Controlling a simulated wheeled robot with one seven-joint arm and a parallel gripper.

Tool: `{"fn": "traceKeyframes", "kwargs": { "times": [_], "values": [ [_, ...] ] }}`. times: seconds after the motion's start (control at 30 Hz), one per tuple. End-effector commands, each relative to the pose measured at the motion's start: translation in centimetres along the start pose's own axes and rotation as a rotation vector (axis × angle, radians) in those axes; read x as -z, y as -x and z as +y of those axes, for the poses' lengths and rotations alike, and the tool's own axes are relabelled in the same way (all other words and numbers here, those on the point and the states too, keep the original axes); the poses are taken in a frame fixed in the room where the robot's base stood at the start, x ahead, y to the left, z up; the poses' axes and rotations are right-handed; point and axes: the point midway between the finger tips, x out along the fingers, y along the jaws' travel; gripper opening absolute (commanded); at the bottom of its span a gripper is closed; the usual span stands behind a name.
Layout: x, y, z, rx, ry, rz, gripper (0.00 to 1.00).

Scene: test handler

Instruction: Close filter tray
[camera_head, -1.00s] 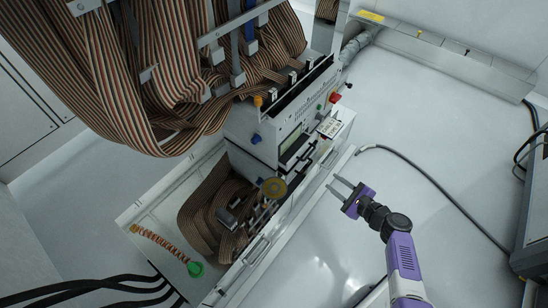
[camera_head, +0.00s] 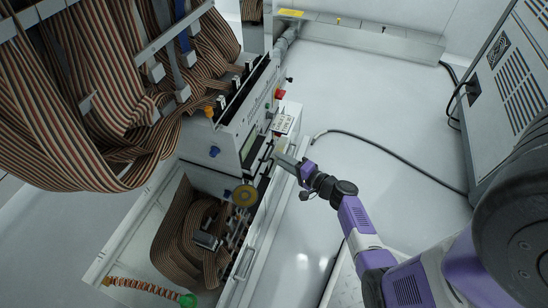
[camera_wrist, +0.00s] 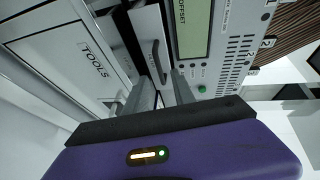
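The test handler stands at left centre in the head view, with a grey front panel (camera_head: 246,135) and a display. In the wrist view, a white tray front (camera_wrist: 147,35) with a dark bar handle (camera_wrist: 156,58) sits between the TOOLS panel and the display panel; it looks like the filter tray. I cannot tell how far it sticks out. My gripper (camera_head: 277,157) is at the handler's front; its two fingers (camera_wrist: 164,80) show in the wrist view, apart, with their tips near the handle's lower end. Contact is not clear.
A TOOLS panel (camera_wrist: 85,60) lies left of the tray and a green button (camera_wrist: 202,88) right of it. An open bay with ribbon cables (camera_head: 180,235) lies below left. A grey cabinet (camera_head: 510,80) stands at right. A black cable (camera_head: 390,155) crosses the open floor.

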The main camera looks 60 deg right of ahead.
Motion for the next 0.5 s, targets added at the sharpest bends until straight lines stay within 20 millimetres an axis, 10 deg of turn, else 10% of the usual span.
{"fn": "traceKeyframes", "kwargs": {
  "times": [0.5],
  "values": [
    [0.0, -4.1, 0.1, -0.001, -0.002, 0.0, 0.31]
  ]
}}
